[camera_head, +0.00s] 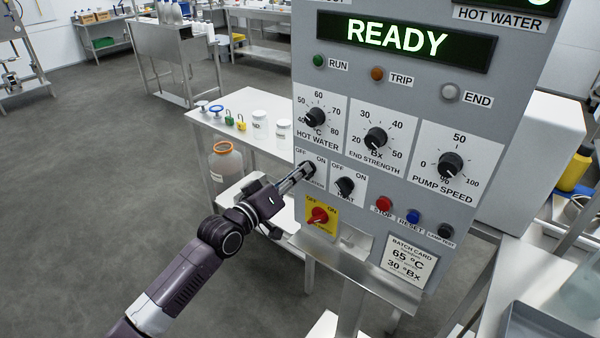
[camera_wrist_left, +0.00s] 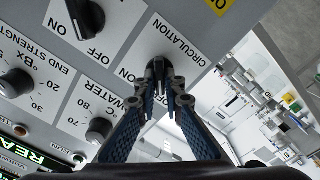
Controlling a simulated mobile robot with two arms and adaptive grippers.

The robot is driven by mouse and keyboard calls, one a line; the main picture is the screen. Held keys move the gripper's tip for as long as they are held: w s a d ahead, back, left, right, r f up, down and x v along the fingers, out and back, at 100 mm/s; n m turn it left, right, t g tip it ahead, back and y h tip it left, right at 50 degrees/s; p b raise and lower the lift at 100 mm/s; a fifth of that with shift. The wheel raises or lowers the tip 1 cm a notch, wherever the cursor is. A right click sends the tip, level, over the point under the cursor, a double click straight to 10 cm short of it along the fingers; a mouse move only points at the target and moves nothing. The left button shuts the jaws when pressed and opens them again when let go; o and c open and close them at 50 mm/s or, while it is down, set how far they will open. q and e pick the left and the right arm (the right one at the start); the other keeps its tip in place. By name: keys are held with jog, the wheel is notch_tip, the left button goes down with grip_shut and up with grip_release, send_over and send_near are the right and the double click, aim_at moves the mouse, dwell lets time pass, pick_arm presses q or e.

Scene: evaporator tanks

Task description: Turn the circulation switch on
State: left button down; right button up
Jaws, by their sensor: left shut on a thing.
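The circulation switch is a small black knob (camera_wrist_left: 157,66) on a white plate marked CIRCULATION, with ON and OFF labels. It sits at the left of the lower switch row on the grey control panel (camera_head: 400,95). My left gripper (camera_head: 307,170) reaches it from the left, and in the left wrist view its two fingers (camera_wrist_left: 158,78) are shut on the knob from both sides. The fingers partly cover the knob and plate, and I cannot tell which way the knob points. My right gripper is not in view.
A second OFF/ON knob (camera_head: 344,187) is close on the right. A red switch on a yellow plate (camera_head: 319,215) is just below. Dials are above, and red stop (camera_head: 384,204) and blue reset (camera_head: 413,216) buttons are lower right. The display (camera_head: 405,40) reads READY.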

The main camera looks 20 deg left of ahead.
pick_arm(q)
jog(key=m, duration=0.5)
jog(key=m+p, duration=0.1)
jog(key=m, duration=0.5)
jog(key=m+p, duration=0.1)
jog(key=m, duration=0.5)
jog(key=shift+s+d, duration=0.1)
jog(key=shift+d, duration=0.2)
jog(key=shift+m, duration=0.3)
jog(key=c, duration=2)
grip_release()
jog(key=shift+c, duration=0.2)
